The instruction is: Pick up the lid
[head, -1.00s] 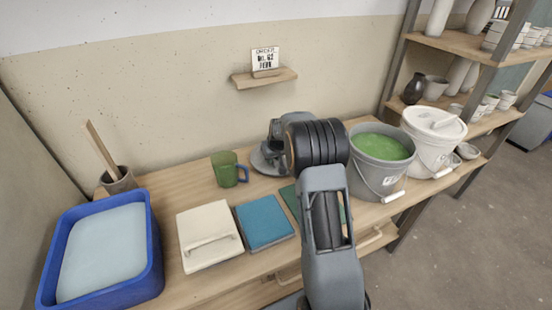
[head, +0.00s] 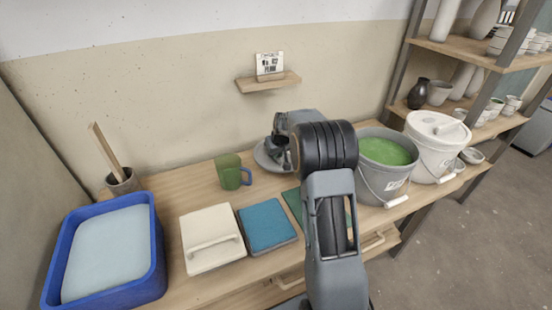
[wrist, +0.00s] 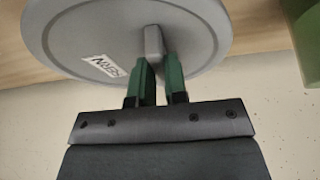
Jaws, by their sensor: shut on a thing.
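The lid (wrist: 100,30) is a round grey disc with a bar handle and a small lettered label; the wrist view shows it close up. In the head view the lid (head: 262,158) sits at the back of the bench, partly hidden by my arm. My gripper (wrist: 160,68) is shut on the lid's handle, with its green fingers on either side. In the head view my gripper (head: 279,152) is over the lid. I cannot tell for sure whether the lid is clear of the bench top.
An open grey bucket (head: 372,180) of green glaze stands right of my arm, with a white lidded bucket (head: 432,158) beyond. A green mug (head: 229,172) is just left of the lid. Tiles (head: 267,226) and a blue tub (head: 157,245) are farther left. A small shelf (head: 268,82) is above.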

